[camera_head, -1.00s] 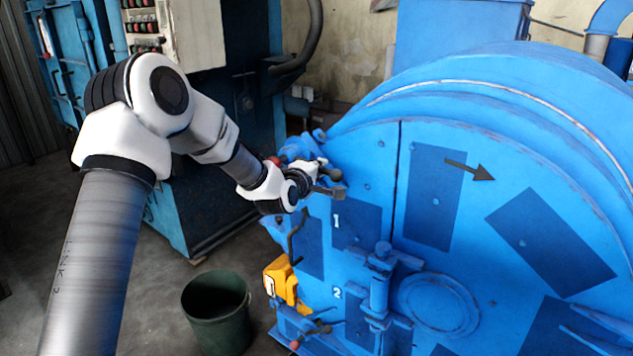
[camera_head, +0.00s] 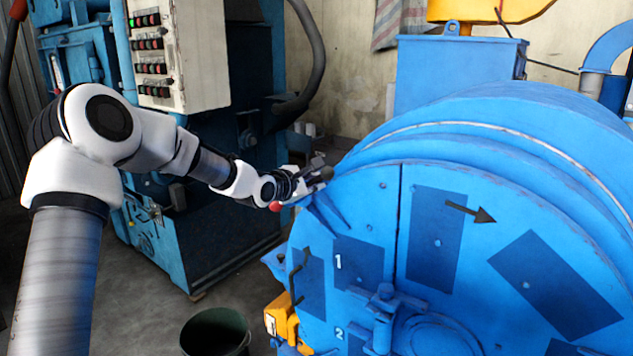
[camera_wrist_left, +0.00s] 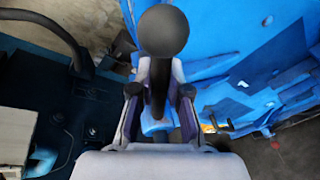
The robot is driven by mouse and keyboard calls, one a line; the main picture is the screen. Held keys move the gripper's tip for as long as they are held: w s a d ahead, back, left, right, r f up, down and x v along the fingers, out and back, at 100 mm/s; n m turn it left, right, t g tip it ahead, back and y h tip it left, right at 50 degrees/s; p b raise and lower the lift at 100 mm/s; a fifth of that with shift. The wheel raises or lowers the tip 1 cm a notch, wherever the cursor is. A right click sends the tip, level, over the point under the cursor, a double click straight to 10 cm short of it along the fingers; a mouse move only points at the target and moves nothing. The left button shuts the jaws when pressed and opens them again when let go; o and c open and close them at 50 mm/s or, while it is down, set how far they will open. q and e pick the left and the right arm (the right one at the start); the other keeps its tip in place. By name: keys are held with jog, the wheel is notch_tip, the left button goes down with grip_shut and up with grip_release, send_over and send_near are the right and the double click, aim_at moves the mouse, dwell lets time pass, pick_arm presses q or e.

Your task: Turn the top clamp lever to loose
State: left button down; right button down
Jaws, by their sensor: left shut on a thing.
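The top clamp (camera_head: 322,207) is at the upper left edge of the blue drum door, above the number 1. My left gripper (camera_head: 312,172) is shut on its dark lever, which points upward by the drum rim. A red knob (camera_head: 275,206) shows below and left of the gripper. In the left wrist view, the lever's dark round knob (camera_wrist_left: 163,30) stands beyond the fingers, and its shaft runs down between the fingers of the gripper (camera_wrist_left: 160,95). The lever's lower part is hidden by the gripper. My right gripper is not in view.
The blue drum (camera_head: 480,140) fills the right side. A control cabinet (camera_head: 175,55) stands behind my left arm. A dark bucket (camera_head: 215,330) and a yellow part (camera_head: 282,318) are below. The floor between cabinet and bucket is clear.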

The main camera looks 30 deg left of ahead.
pick_arm(q)
jog(key=shift+a+r, duration=0.15)
dwell(0.3)
jog(key=c, duration=1.1)
grip_release()
jog(key=v, duration=0.7)
jog(key=shift+s, duration=0.2)
